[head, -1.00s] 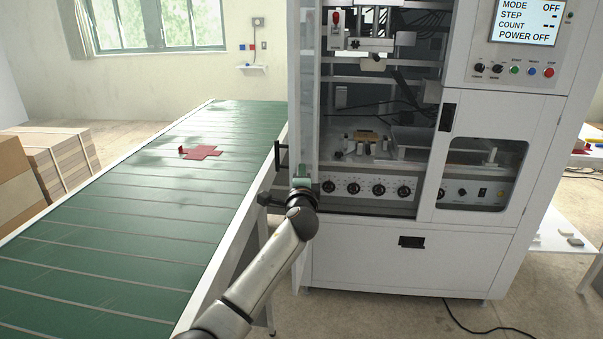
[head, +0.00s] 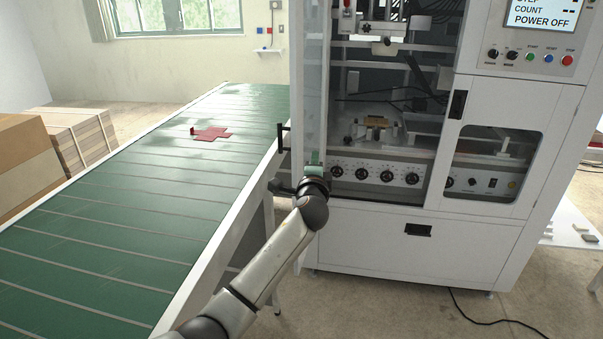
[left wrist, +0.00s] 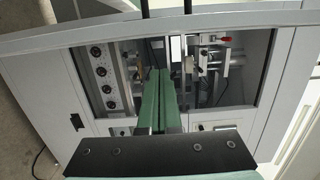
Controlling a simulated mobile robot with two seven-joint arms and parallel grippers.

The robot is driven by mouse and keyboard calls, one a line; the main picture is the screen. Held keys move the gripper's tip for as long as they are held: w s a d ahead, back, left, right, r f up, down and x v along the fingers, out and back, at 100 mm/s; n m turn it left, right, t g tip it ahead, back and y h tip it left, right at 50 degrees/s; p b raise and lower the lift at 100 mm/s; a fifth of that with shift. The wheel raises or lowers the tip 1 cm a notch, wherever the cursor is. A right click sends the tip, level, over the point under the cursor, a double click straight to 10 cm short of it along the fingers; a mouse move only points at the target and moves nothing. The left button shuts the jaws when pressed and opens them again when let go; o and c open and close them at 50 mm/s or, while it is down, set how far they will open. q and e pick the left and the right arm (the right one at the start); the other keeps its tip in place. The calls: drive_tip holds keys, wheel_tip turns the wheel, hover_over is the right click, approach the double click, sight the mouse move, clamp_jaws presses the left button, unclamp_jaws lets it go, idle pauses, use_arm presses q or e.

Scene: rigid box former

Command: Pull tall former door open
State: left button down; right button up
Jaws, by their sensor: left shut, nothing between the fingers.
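The tall former door (head: 313,90) is a narrow clear panel in a pale frame. It stands swung out from the left part of the white box former (head: 365,245), leaving the interior exposed. Its black handle (head: 282,137) is on the left side of the panel. My left gripper (head: 315,160), with green fingers, is at the lower part of the door, to the right of the handle and not around it. In the left wrist view its fingers (left wrist: 161,78) are shut together and empty, in front of the opening. Contact with the door cannot be told. My right gripper is out of view.
A green conveyor (head: 130,200) runs along the left, close to the door and my left arm, with a flat red cross-shaped blank (head: 210,133) on it. Cardboard stacks (head: 75,140) stand at the far left. A black cable (head: 490,322) lies on the floor at the right.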

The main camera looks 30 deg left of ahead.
use_arm(q)
drive_tip(key=s+a, duration=0.1)
drive_tip(key=s, duration=0.7)
drive_tip(key=shift+a, duration=0.1)
